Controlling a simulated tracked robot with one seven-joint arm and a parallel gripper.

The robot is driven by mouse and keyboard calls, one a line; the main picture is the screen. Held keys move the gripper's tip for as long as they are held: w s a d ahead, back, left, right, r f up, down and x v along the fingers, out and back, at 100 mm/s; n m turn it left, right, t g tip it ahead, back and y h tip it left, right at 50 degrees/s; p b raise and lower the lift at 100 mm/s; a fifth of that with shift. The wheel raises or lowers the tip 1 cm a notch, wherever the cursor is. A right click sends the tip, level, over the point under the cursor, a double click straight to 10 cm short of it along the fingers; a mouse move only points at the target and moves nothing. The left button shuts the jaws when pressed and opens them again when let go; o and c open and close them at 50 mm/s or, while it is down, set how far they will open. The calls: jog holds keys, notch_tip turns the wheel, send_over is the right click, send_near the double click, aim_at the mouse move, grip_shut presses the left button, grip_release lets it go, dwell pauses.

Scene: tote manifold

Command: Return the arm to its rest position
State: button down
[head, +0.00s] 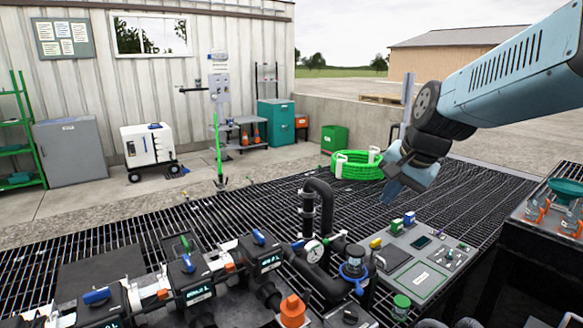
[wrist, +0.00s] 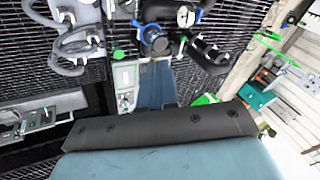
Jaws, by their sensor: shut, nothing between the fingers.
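My blue arm (head: 515,75) reaches in from the upper right of the head view. Its dark wrist joint bends down to my gripper (head: 390,190), which hangs in the air in front of the green hose coil and above the grating. My gripper is shut and empty. In the wrist view the blue gripper (wrist: 157,84) points away from the camera, and the dark wrist cover and blue housing fill the lower part. The fingertips are small and hard to make out there.
The manifold with its blue-handled valves (head: 189,277) and black pipe (head: 325,205) stands low in front. A grey control panel (head: 415,258) is beside it. A tray table (head: 550,225) stands at the right. The green hose coil (head: 350,168) lies on the grating. Open air surrounds my arm.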

jog(key=s+d+n+h, duration=0.2)
jog(key=s+n, duration=0.5)
jog(key=s, duration=0.6)
jog(key=shift+s+d+r+t, duration=0.2)
jog(key=shift+d+r+t, duration=0.1)
jog(key=shift+d, duration=0.25)
